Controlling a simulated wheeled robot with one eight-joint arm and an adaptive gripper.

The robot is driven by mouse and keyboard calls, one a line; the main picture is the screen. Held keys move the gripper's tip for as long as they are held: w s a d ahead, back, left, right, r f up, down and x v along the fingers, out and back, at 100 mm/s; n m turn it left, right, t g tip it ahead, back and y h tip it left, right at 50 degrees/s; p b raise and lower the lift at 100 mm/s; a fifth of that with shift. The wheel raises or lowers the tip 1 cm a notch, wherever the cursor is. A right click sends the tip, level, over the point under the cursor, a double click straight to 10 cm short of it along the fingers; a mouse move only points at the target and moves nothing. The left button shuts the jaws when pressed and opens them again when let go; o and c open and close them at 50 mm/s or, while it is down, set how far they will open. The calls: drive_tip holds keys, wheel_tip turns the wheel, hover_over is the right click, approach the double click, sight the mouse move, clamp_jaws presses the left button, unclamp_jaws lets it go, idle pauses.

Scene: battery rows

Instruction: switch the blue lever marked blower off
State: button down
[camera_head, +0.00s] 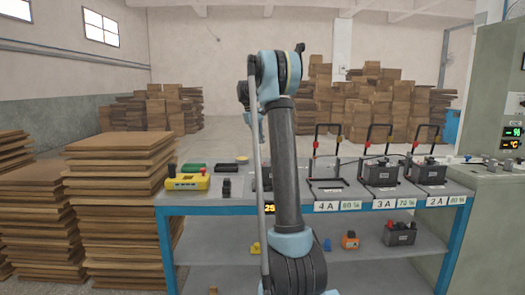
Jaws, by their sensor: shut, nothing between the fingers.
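I cannot make out a blue lever marked blower in this view. A grey-green control cabinet (499,70) stands at the right edge, with small green and orange displays (512,138). Small knobs or levers (488,161) sit on the ledge below it; their colours and markings are too small to read. My blue and dark grey arm rises through the middle of the view and bends at the top. My gripper cannot be made out; the far end of the arm is hidden behind its nearer links.
A blue-framed bench (230,211) spans the middle, carrying battery stations with red-handled frames and labels 4A, 3A and 2A. A yellow case (187,182) lies at its left. Stacked brown boards (112,165) stand left. More stacks stand behind; open floor lies between.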

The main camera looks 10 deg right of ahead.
drive_tip(key=shift+w+a+r, duration=0.1)
drive_tip(key=shift+w+r, duration=0.05)
drive_tip(key=shift+r, duration=0.45)
drive_tip(key=shift+w+a+r, duration=0.1)
drive_tip(key=shift+w+r, duration=0.05)
drive_tip(key=shift+r, duration=0.4)
